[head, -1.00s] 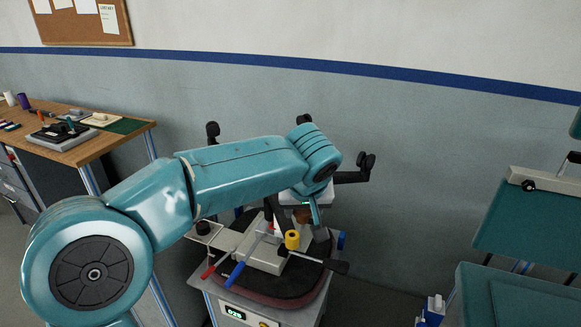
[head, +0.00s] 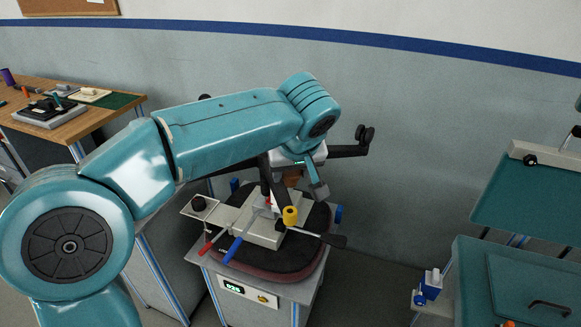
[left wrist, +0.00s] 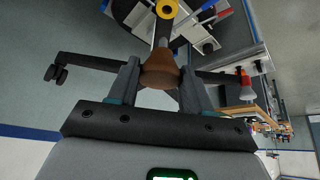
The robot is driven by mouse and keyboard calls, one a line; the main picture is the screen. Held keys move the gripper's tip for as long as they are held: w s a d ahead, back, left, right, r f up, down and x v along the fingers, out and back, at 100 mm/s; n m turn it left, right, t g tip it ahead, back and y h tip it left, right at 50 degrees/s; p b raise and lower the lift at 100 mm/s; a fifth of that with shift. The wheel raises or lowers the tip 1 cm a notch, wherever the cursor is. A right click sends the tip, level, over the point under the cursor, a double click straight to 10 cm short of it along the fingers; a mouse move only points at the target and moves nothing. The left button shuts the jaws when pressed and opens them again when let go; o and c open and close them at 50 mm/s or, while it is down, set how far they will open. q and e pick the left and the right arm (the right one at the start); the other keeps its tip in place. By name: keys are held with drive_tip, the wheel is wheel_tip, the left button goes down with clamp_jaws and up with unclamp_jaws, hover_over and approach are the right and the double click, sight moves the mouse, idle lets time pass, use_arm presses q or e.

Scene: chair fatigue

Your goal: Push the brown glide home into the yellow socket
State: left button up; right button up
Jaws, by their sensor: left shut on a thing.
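The yellow socket (head: 290,216) is a short ring on the fixture over the dark chair seat. It also shows in the left wrist view (left wrist: 167,8), beyond the stem. The glide appears above and apart from the socket. My right gripper is out of view.
A grey fixture block (head: 250,228) with red (head: 210,243) and blue (head: 232,250) handles lies beside the socket. Black chair legs with casters (head: 365,135) stand out behind. A wooden bench (head: 75,125) is at left, teal furniture (head: 530,205) at right.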

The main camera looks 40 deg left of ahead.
sight(291, 186)
use_arm(q)
drive_tip(key=f+b, duration=0.2)
drive_tip(key=f, duration=0.1)
drive_tip(key=shift+w+a+f, duration=0.1)
drive_tip(key=shift+a+f, duration=0.1)
drive_tip(key=shift+f, duration=0.1)
drive_tip(key=shift+f+b, duration=0.35)
drive_tip(key=shift+b, duration=0.2)
drive_tip(key=shift+d+f, duration=0.1)
drive_tip(key=shift+f, duration=0.1)
drive_tip(key=shift+b, duration=0.3)
idle(0.6)
drive_tip(key=shift+f+b, duration=1.8)
drive_tip(key=shift+b, duration=0.05)
drive_tip(key=o, duration=1.1)
drive_tip(key=shift+c, duration=0.2)
